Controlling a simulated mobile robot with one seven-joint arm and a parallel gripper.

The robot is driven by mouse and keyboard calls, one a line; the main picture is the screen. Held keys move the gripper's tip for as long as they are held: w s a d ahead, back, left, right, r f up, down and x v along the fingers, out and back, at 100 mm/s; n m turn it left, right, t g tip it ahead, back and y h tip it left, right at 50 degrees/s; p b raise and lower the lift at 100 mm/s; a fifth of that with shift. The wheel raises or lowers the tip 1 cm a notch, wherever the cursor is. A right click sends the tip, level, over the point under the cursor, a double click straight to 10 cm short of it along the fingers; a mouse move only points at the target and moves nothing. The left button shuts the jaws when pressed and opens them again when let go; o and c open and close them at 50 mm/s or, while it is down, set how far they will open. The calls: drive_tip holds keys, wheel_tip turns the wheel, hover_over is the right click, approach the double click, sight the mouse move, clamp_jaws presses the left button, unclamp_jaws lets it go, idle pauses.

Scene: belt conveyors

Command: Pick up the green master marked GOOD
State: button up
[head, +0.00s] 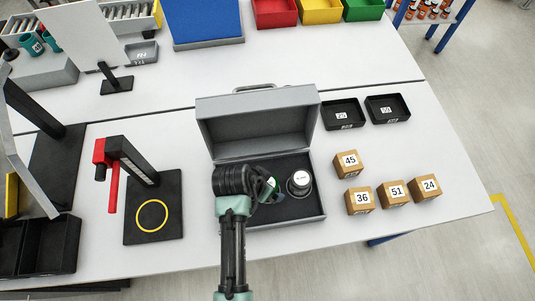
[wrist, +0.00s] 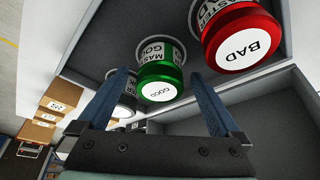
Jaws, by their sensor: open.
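The green master marked GOOD (wrist: 160,72) stands in the dark inside of an open grey case (head: 262,97). In the wrist view it lies between the two finger tips of my gripper (wrist: 160,77), with its round white label facing the camera. The fingers are spread, with a gap visible on each side, and are not closed on it. In the head view only a sliver of green (head: 271,186) shows beside my gripper. The red master marked BAD (wrist: 236,38) stands beside the green one, right of the right finger; in the head view my arm hides it.
A grey cylinder (head: 299,183) with a white label stands in the case, right of my gripper. The raised lid is behind. Numbered boxes (head: 397,193) and black trays (head: 342,114) lie right of the case. A black stand with a red part (head: 112,186) is left.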

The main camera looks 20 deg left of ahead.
drive_tip(key=shift+x, duration=1)
drive_tip(key=shift+c, duration=0.3)
drive_tip(key=c, duration=1.4)
clamp_jaws()
drive_tip(key=shift+r, duration=0.1)
